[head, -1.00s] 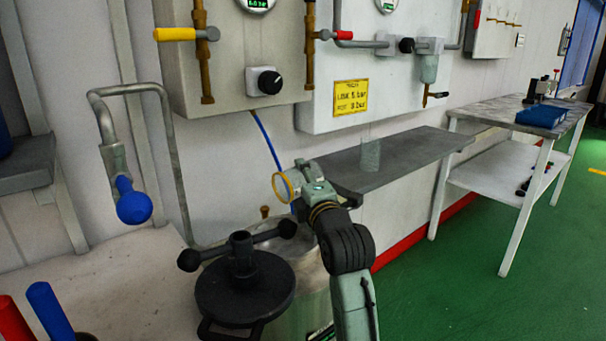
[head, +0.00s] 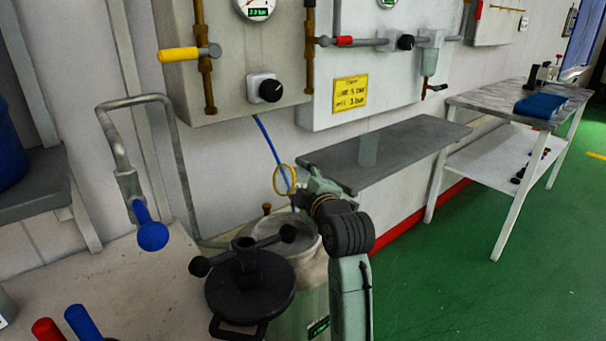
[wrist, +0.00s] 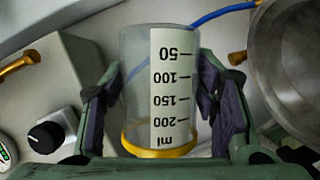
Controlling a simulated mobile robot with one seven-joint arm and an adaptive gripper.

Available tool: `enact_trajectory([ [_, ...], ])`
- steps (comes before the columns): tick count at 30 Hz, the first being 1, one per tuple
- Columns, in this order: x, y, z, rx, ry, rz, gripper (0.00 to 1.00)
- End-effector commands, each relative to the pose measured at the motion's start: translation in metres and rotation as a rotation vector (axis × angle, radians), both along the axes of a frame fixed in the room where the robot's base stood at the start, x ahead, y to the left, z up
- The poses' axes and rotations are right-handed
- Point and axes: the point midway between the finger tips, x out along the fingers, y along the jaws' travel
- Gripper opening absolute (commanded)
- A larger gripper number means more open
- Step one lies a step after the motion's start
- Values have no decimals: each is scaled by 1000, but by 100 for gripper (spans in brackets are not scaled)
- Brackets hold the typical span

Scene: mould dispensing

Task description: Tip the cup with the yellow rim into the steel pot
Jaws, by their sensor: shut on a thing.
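My gripper (wrist: 160,105) is shut on the clear cup with the yellow rim (wrist: 135,65), one finger on each side. Its white scale strip reads upside down in the wrist view, and the rim is at the bottom of that picture. In the head view the yellow rim (head: 285,180) shows as a near-upright ring, so the cup appears tilted; its clear wall is hard to see. The steel pot (head: 312,268) stands open just below my gripper, its mouth partly behind my arm. The pot also shows at the right of the wrist view (wrist: 300,70), beside the cup.
A black lid with knobbed handles (head: 250,290) sits beside the pot at the front left. A grey shelf (head: 420,145) holds another clear cup (head: 368,150). A blue lever (head: 152,235) and wall panels with a blue hose (head: 268,140) stand behind.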

Motion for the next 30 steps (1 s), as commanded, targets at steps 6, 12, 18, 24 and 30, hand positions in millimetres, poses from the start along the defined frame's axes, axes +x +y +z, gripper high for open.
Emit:
enact_trajectory([
  [6,0,0,5,82,61,0,20],
  [12,0,0,6,157,115,0,20],
  [18,0,0,7,232,171,0,20],
  [24,0,0,8,309,226,-1,20],
  [30,0,0,9,388,284,0,20],
])
